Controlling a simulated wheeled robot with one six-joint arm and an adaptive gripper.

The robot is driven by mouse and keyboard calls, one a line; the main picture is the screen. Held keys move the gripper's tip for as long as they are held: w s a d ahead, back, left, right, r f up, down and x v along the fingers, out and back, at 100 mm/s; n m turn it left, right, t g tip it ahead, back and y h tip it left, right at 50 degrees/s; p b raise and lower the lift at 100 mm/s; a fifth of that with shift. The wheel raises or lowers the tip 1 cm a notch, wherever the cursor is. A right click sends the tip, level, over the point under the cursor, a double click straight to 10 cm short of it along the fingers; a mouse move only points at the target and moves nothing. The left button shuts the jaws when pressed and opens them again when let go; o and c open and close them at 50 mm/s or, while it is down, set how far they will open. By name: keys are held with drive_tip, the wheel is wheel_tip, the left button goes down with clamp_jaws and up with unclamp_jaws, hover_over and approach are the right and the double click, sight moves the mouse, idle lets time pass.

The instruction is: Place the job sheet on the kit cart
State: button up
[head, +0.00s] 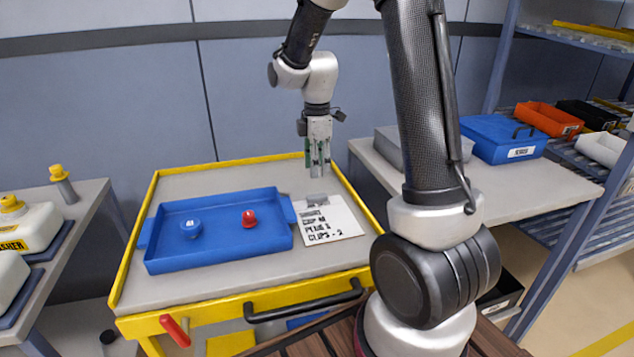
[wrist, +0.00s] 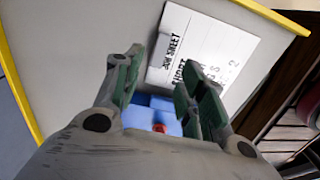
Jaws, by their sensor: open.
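The white job sheet (head: 328,221) lies flat on the grey top of the kit cart (head: 240,173), to the right of the blue tray. Its black lettering and a grey clip at its far edge show. The sheet also shows in the wrist view (wrist: 212,50), beyond the fingers. My gripper (head: 318,172) is above the far right part of the cart top, pointing down, beyond the sheet's clip edge. In the wrist view the green-padded fingers (wrist: 157,95) are apart with nothing between them, and they hide part of the sheet and tray.
The cart has a raised yellow rim. A bench (head: 440,193) with a blue case (head: 500,138) stands right; a table with jugs (head: 35,225) stands left.

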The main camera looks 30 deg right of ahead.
drive_tip(key=s+r+m+t, duration=0.2)
drive_tip(key=s+r+m, duration=0.5)
drive_tip(key=s+r, duration=0.5)
drive_tip(key=s+r+m+t, duration=0.2)
drive_tip(key=s+m, duration=0.6)
drive_tip(key=s, duration=0.4)
drive_tip(key=shift+s+d+r+m, duration=0.2)
drive_tip(key=shift+s+d+m, duration=0.1)
drive_tip(key=shift+m, duration=0.1)
drive_tip(key=shift+w, duration=0.1)
